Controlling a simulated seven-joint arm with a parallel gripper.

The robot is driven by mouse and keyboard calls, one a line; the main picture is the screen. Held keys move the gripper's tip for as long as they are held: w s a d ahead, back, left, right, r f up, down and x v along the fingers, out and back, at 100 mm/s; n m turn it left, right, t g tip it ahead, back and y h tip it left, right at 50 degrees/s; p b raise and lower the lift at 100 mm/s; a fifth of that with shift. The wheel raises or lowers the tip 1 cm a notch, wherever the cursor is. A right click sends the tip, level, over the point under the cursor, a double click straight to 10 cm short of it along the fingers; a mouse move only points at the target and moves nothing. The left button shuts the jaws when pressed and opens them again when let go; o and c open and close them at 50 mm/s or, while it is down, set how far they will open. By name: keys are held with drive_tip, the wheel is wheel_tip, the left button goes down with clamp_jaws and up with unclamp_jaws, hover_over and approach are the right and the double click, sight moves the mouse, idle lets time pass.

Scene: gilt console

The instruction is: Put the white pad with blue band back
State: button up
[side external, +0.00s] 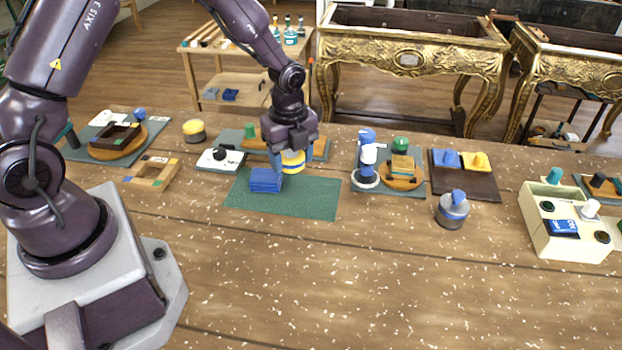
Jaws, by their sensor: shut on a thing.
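My gripper (291,165) points down above the back edge of the green mat (305,198). It is shut on a small round pad with a blue band (292,161). Yellow also shows on this pad, and the fingers hide part of it, so I cannot tell how much of it is white. The pad is just behind and right of a stack of blue cloths (265,180) on the mat. Whether its underside touches anything is hard to tell.
A board with a white dish and black knob (220,157) lies left of the mat. A yellow-topped round pad (193,130) stands behind it. A cream box (565,225) is far right. The front table is clear.

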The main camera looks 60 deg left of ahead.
hover_over(311, 188)
drive_tip(key=f, duration=0.5)
drive_tip(key=shift+s+f, duration=0.25)
drive_tip(key=shift+f, duration=0.05)
drive_tip(key=shift+w+f, duration=0.15)
drive_tip(key=shift+f, duration=0.75)
drive_tip(key=shift+w+f, duration=0.1)
drive_tip(key=shift+f, duration=0.75)
drive_tip(key=shift+f, duration=0.15)
drive_tip(key=o, duration=0.9)
